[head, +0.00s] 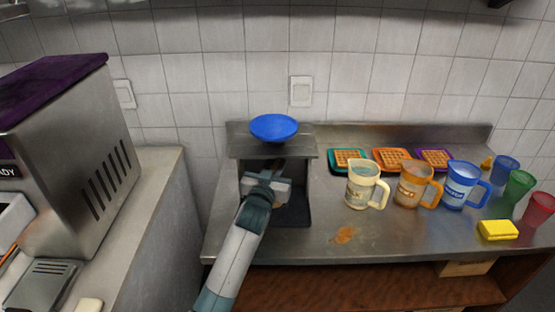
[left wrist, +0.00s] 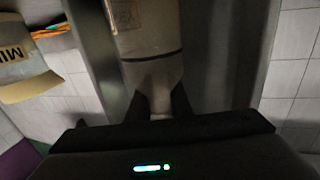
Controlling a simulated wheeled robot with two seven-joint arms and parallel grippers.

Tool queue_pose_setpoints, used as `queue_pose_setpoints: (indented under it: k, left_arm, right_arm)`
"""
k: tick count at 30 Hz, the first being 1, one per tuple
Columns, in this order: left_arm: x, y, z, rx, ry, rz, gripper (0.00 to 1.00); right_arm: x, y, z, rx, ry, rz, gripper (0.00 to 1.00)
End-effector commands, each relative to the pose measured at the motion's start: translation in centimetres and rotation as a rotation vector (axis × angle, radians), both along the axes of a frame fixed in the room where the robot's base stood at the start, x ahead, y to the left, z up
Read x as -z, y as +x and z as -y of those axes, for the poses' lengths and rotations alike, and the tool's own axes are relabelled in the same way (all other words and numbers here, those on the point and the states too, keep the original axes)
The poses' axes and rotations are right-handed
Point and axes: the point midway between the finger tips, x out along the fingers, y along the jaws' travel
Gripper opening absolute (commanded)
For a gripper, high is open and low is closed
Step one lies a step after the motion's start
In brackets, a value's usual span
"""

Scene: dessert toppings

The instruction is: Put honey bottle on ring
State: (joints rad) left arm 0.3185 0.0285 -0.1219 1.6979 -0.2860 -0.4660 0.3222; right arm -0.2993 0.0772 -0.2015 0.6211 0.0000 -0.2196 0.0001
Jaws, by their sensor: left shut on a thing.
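My left gripper (head: 272,180) reaches into the open front of a metal box-like stand (head: 243,146). In the left wrist view the gripper (left wrist: 158,104) is shut on the narrow end of a beige-brown bottle (left wrist: 150,45), which looks like the honey bottle. A dark band and a pale label show on it. In the head view the gripper and the shade inside the stand mostly hide the bottle. I cannot make out a ring, nor whether the bottle touches anything below it. My right gripper is not in view.
A blue bowl (head: 274,127) sits on top of the stand. To its right are a cream mug (head: 361,186), an orange mug (head: 412,185), a blue mug (head: 460,186), waffles on coloured trays (head: 391,159), coloured cups and a yellow sponge (head: 497,230). A brown spill (head: 346,235) marks the counter.

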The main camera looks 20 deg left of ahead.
Motion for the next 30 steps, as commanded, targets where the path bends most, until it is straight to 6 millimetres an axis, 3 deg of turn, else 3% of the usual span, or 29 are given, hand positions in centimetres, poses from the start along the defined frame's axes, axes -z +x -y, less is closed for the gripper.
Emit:
queue_pose_setpoints:
  k: [11, 12, 14, 30]
  left_arm:
    - [0.26, 0.00, 0.02, 0.000, 0.000, 0.003, 0.00]
    - [0.30, -0.01, 0.01, 0.000, 0.000, 0.001, 0.24]
    - [0.28, -0.01, 0.01, 0.000, 0.000, 0.001, 0.38]
    - [0.16, -0.75, 0.00, 0.000, 0.001, 0.000, 0.38]
  right_arm:
    - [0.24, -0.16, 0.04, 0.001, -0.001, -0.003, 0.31]
    - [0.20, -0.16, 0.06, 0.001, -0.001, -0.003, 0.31]
    - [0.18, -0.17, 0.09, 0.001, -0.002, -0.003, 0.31]
    - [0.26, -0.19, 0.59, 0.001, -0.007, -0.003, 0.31]
